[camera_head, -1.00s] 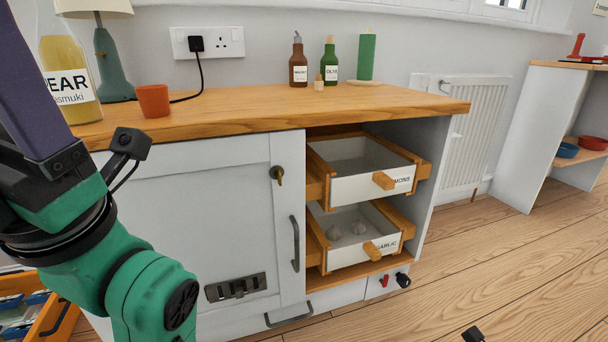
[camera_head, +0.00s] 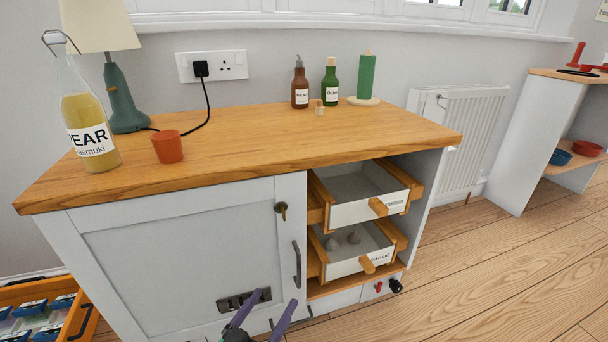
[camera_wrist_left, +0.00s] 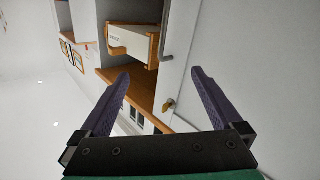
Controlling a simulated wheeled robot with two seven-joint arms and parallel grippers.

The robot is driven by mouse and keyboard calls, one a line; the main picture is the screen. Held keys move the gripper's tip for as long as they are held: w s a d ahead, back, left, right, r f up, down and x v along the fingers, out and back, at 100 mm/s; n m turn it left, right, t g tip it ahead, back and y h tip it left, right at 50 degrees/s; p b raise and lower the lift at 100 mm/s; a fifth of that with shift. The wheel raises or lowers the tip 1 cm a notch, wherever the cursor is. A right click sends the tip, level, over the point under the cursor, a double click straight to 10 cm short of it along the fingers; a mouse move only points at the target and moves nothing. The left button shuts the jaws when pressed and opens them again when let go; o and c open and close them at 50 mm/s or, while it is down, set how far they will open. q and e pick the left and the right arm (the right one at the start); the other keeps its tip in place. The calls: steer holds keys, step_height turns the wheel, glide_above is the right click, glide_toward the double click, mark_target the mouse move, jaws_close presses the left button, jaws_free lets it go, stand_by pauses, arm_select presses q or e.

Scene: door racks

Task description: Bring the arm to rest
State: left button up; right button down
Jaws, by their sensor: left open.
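My left gripper (camera_head: 264,314) shows at the bottom edge of the head view, in front of the lower part of the cabinet door. Its two purple fingers are spread apart with nothing between them. In the left wrist view the gripper (camera_wrist_left: 160,85) is also open and empty, with the cabinet door (camera_wrist_left: 205,45) and a drawer (camera_wrist_left: 132,40) beyond it. Most of my left arm is outside the head view. My right gripper is not in view.
A wooden-topped cabinet (camera_head: 250,150) holds a bottle (camera_head: 90,125), orange cup (camera_head: 167,147), lamp (camera_head: 124,100), two small bottles and a green roll (camera_head: 366,76). Two drawers (camera_head: 370,206) stick out on the right. An orange crate (camera_head: 82,322) sits lower left. Wooden floor lies open at right.

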arm_select(q)
steer(key=s+d+f+g+p, duration=0.1)
steer(key=s+f+g+p, duration=0.3)
steer(key=s+f, duration=0.7)
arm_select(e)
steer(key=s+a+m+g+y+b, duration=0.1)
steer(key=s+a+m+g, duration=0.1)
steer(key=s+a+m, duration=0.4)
arm_select(q)
steer(key=s+a+r+g+y+p, duration=0.2)
steer(key=s+a+g+p, duration=0.3)
steer(key=s+a+p, duration=0.5)
steer(key=s+a+r+g+y+p, duration=0.3)
steer(key=s+a+p, duration=0.7)
steer(key=p, duration=1.7)
steer(key=s+g+y, duration=0.1)
steer(key=g+y, duration=0.1)
steer(key=g, duration=0.1)
steer(key=shift+s+y, duration=0.3)
steer(key=shift+s, duration=0.1)
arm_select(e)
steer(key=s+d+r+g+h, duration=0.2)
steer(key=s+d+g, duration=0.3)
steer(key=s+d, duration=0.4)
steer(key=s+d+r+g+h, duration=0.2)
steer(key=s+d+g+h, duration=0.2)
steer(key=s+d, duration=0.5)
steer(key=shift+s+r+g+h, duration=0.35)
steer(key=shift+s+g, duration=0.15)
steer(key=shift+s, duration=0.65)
